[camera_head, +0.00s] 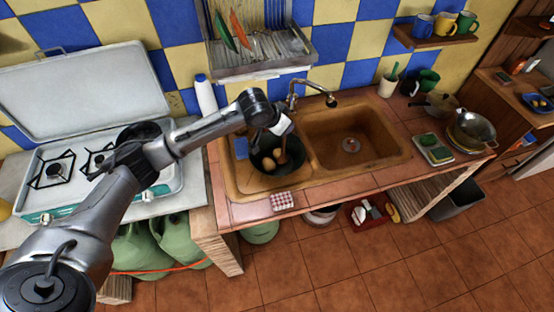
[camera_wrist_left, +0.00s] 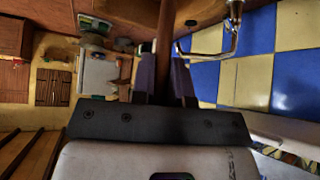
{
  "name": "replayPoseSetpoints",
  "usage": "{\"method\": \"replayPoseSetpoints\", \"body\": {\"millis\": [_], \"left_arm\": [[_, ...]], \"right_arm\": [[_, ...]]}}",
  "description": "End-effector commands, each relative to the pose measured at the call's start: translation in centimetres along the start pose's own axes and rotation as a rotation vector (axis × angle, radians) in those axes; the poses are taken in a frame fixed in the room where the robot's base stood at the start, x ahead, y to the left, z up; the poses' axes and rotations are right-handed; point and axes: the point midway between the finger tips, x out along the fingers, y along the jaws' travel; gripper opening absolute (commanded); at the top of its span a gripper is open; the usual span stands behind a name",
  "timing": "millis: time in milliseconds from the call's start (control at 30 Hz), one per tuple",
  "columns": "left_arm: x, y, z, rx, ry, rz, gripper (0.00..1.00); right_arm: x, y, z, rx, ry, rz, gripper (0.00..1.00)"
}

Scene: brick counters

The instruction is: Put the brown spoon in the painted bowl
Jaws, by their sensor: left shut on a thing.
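My left gripper (camera_head: 281,133) reaches over the left side of the sink, pointing down. In the left wrist view its two fingers (camera_wrist_left: 164,78) are shut on the brown spoon (camera_wrist_left: 165,40), whose long handle runs between them. In the head view a short piece of the brown spoon (camera_head: 283,150) shows below the gripper, over a dark round bowl (camera_head: 264,168). Tan rounded things, like eggs, lie in this bowl. Its paint is too small to make out, and I cannot tell whether the spoon touches it. My right gripper is not in view.
The brown sink's right basin (camera_head: 345,135) is empty beside the bowl. The tap (camera_head: 318,92) arches close behind the gripper. A white bottle (camera_head: 205,95) stands behind my left arm. A blue sponge-like thing (camera_head: 241,148) lies left of the bowl. A checked cloth (camera_head: 282,201) lies at the front edge.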

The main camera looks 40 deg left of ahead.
Motion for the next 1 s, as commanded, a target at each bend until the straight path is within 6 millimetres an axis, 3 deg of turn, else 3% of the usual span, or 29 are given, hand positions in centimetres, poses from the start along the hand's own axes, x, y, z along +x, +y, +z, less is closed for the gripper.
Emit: {"method": "replayPoseSetpoints", "body": {"millis": [33, 233, 500, 767, 1000], "left_arm": [[0.7, -0.9, 0.2, -0.003, 0.008, 0.002, 0.0], [1.9, -2.4, 0.5, -0.004, 0.023, 0.015, 0.0], [5.0, -2.4, 2.9, -0.004, 0.024, 0.017, 0.0], [6.2, -2.4, 3.7, -0.004, 0.026, 0.016, 0.0], [8.3, -2.3, 5.5, -0.004, 0.023, 0.016, 0.0]], "right_arm": [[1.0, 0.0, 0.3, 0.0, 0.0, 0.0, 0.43], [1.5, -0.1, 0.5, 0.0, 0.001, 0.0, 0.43], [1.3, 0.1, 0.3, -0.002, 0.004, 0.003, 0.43], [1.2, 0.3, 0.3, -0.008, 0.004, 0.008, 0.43], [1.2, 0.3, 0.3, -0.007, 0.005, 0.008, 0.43]]}}
